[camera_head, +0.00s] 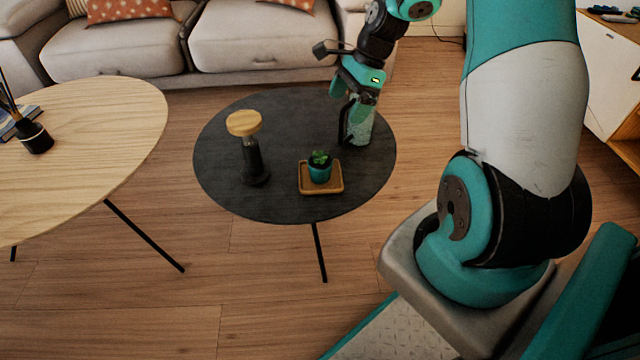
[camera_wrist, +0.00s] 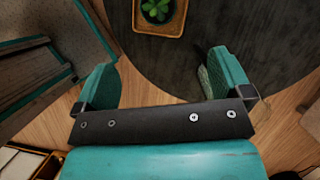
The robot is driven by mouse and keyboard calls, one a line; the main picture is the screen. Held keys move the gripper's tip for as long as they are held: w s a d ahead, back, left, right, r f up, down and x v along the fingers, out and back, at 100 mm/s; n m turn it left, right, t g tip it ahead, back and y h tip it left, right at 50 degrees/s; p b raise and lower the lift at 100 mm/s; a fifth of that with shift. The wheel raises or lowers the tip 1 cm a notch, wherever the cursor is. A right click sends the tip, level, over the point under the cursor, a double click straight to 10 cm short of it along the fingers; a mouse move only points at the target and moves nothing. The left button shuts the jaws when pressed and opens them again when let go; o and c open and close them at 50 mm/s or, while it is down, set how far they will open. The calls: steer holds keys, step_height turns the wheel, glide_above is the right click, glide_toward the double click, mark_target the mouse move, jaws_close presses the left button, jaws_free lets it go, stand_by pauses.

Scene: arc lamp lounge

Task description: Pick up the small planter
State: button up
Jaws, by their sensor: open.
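The small planter is a teal pot (camera_head: 319,174) with a green leafy plant. It stands upright on a square tan tray (camera_head: 322,191) on the round black table. In the wrist view the plant (camera_wrist: 156,9) shows at the top edge, partly cut off, with the tray (camera_wrist: 160,30) around it. My gripper (camera_head: 350,120) is over the right part of the black table, apart from the planter, to its upper right in the head view. In the wrist view my gripper (camera_wrist: 165,78) has its two fingers wide apart with nothing held between them.
A greenish glass-like vessel (camera_head: 362,128) stands close to my gripper, partly hidden by it. A dark stand with a round wooden top (camera_head: 243,123) is left of the planter. A wooden table (camera_head: 95,125) is at left and a sofa (camera_head: 250,40) behind.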

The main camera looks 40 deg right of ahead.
steer(key=b, duration=0.5)
glide_toward(320, 164)
steer(key=f, duration=0.2)
steer(key=w+f, duration=0.2)
steer(key=f, duration=0.1)
steer(key=shift+w+d+f, duration=0.15)
steer(key=shift+d+f, duration=0.15)
steer(key=shift+f, duration=0.1)
steer(key=b+x, duration=0.1)
steer(key=x, duration=0.1)
steer(key=b+x, duration=0.3)
steer(key=x, duration=0.1)
steer(key=shift+a, duration=0.35)
steer(key=shift+r, duration=0.1)
steer(key=c, duration=1.1)
